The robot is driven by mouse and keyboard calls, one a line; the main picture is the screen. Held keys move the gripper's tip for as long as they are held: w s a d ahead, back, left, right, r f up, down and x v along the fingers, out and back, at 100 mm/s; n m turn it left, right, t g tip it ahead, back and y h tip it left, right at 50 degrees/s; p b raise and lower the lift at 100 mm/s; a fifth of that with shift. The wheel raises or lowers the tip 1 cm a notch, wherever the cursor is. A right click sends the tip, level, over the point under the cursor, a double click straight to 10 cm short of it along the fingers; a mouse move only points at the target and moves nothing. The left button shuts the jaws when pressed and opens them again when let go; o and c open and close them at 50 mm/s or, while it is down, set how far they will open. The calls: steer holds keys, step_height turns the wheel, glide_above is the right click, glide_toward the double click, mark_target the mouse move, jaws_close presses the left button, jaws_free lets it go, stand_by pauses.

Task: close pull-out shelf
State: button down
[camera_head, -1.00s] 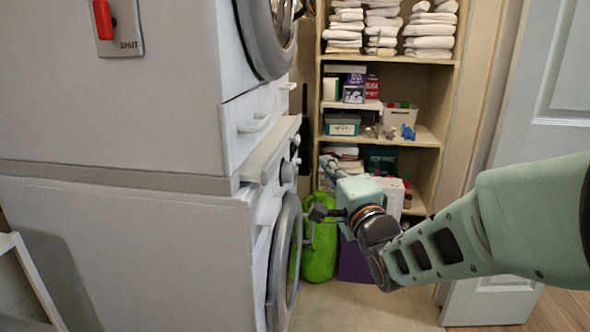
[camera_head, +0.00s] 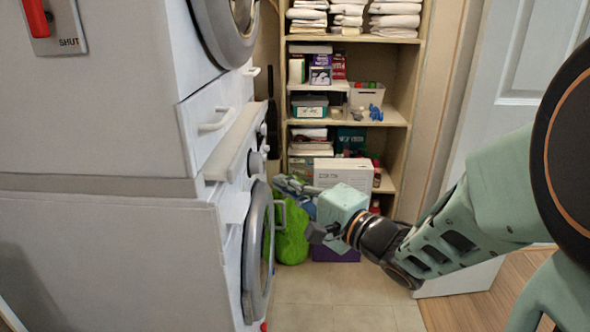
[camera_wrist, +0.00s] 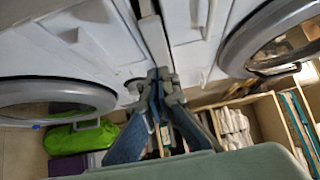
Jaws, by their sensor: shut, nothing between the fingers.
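The pull-out shelf (camera_head: 232,145) is a white ledge between the upper and lower stacked white machines, jutting out past their fronts. In the wrist view, its pale edge (camera_wrist: 154,42) runs down toward the fingertips. My gripper (camera_head: 284,186) is shut and empty, in front of the lower machine and to the right of the shelf in the head view. In the wrist view, my gripper (camera_wrist: 160,82) has its fingertips together near the shelf's end. I cannot tell whether they touch it.
The lower machine's round door (camera_head: 258,250) is close to my gripper. A green bag (camera_head: 292,238) is on the floor behind. Open shelves (camera_head: 392,118) hold towels and boxes at the back. A white door (camera_head: 510,100) is at right. Some tiled floor (camera_head: 345,288) is clear.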

mark_target(229, 177)
steer(key=shift+w+a+f+b, duration=0.1)
steer(key=shift+w+a+b, duration=0.5)
steer(key=shift+a, duration=0.75)
steer(key=shift+w+a+r+b, duration=0.1)
steer(key=shift+w+a+b, duration=0.15)
steer(key=shift+w+a, duration=0.8)
steer(key=shift+w+a+f+b, duration=0.1)
steer(key=shift+w+a+b, duration=0.35)
steer(key=shift+a, duration=1.15)
steer(key=shift+a, duration=0.1)
steer(key=a+p, duration=0.1)
steer(key=a, duration=0.3)
steer(key=shift+w+a, duration=0.1)
steer(key=shift+a, duration=0.3)
steer(key=shift+a, duration=0.1)
